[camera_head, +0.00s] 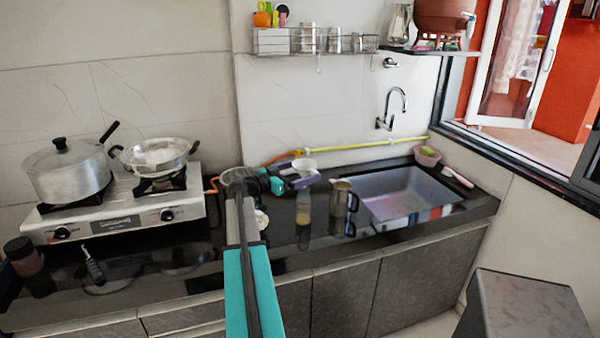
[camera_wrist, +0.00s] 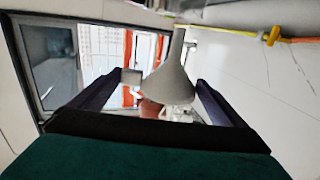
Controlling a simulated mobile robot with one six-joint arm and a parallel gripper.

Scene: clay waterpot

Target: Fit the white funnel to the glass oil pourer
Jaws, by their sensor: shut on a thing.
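The white funnel (camera_head: 305,164) is at my gripper (camera_head: 302,180) above the black counter in the head view. In the wrist view my gripper (camera_wrist: 160,80) has the funnel (camera_wrist: 170,82) between its two dark fingers, shut on it. Its wide cone and narrow spout show there, with a small tab on one side. The glass oil pourer (camera_head: 304,207), with yellow oil inside, stands upright on the counter just below the gripper in the head view. Its upper end is partly hidden by the gripper, and I cannot tell whether the funnel touches it.
A metal jug (camera_head: 341,196) stands close right of the pourer, before the sink (camera_head: 405,193). A gas stove (camera_head: 115,205) with a pot (camera_head: 68,172) and a pan (camera_head: 158,154) is on the left. A yellow hose (camera_head: 365,145) runs along the wall.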

